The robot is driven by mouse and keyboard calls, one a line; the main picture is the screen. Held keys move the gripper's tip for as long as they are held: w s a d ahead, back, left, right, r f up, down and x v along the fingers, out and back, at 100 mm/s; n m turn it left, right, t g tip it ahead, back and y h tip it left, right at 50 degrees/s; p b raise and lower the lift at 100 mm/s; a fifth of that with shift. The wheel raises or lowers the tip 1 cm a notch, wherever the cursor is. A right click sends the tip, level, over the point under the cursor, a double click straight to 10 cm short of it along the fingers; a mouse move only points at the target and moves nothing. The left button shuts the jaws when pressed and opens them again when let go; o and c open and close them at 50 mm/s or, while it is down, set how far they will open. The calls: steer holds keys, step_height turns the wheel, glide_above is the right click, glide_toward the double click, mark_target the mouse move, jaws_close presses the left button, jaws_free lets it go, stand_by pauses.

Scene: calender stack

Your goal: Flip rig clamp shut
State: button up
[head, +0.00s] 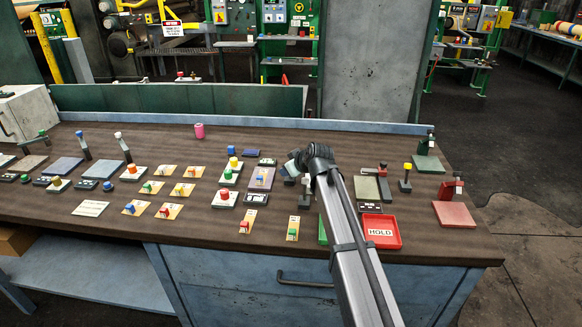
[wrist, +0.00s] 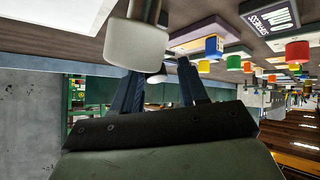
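Two clamp-like fixtures stand at the right of the bench: one on a red base (head: 453,212) near the front corner, and one on a green base (head: 429,163) behind it. Each has an upright part at its back; no label shows which is the rig clamp, and they are too small to tell open from shut. My gripper (head: 294,163) is well left of both, low over the middle of the bench. In the wrist view my gripper (wrist: 161,70) has its two dark blue fingers apart. A pale knob on a post (wrist: 137,44) is close by the left finger; contact is unclear.
A red HOLD tray (head: 381,231) and an olive panel (head: 368,189) lie between my arm and the clamps. A yellow-topped post (head: 406,177) stands near them. Several buttons and switches crowd the left; two tall levers (head: 123,147) rise there.

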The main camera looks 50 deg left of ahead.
steer(key=shift+o, duration=0.7)
steer(key=shift+r, duration=0.1)
steer(key=v, duration=1.3)
steer(key=shift+d+r, duration=0.2)
steer(key=shift+d, duration=0.05)
